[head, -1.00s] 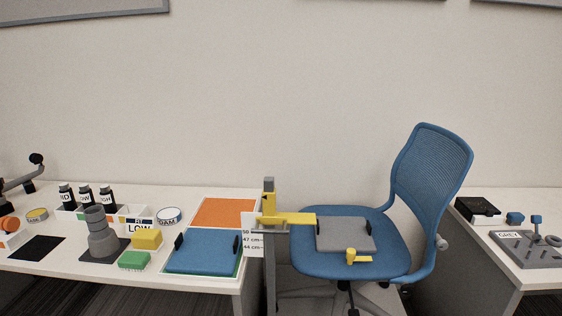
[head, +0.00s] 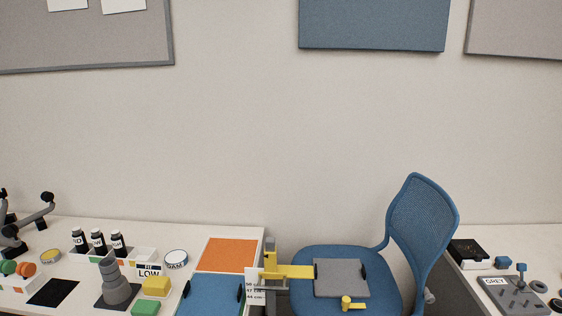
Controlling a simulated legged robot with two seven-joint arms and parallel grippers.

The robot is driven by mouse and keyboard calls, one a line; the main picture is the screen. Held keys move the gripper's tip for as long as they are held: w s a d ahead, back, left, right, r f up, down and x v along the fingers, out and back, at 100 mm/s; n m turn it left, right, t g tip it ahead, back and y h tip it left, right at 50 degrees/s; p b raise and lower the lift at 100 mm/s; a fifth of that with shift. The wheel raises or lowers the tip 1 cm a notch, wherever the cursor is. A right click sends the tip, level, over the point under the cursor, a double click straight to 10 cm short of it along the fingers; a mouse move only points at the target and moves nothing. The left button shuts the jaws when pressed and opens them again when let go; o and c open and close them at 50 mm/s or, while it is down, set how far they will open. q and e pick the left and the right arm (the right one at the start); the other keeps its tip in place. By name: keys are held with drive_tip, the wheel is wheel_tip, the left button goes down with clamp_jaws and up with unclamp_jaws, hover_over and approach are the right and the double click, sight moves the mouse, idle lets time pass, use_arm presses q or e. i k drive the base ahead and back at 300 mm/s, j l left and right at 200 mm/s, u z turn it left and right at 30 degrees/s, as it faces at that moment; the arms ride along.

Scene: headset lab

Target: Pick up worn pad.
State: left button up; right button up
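A grey square pad (head: 341,278) lies on the seat of the blue chair (head: 300,258), with a small black handle at its left and right edges. A blue pad (head: 213,296) with black handles lies on the table at the left, cut off by the bottom edge. No label shows which is the worn pad; the grey one on the seat may be it. Neither of my grippers is in view.
A yellow arm (head: 290,271) on a grey post reaches over the seat to the grey pad's left edge. A yellow knob (head: 347,303) sits at its front edge. An orange panel (head: 228,254), bottles and blocks stand on the left table; the right table holds a grey tray (head: 510,297).

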sight(334, 279)
drive_tip(key=i+u, duration=0.25)
drive_tip(key=i, duration=0.4)
drive_tip(key=i+l+u, duration=0.2)
drive_tip(key=i, duration=0.45)
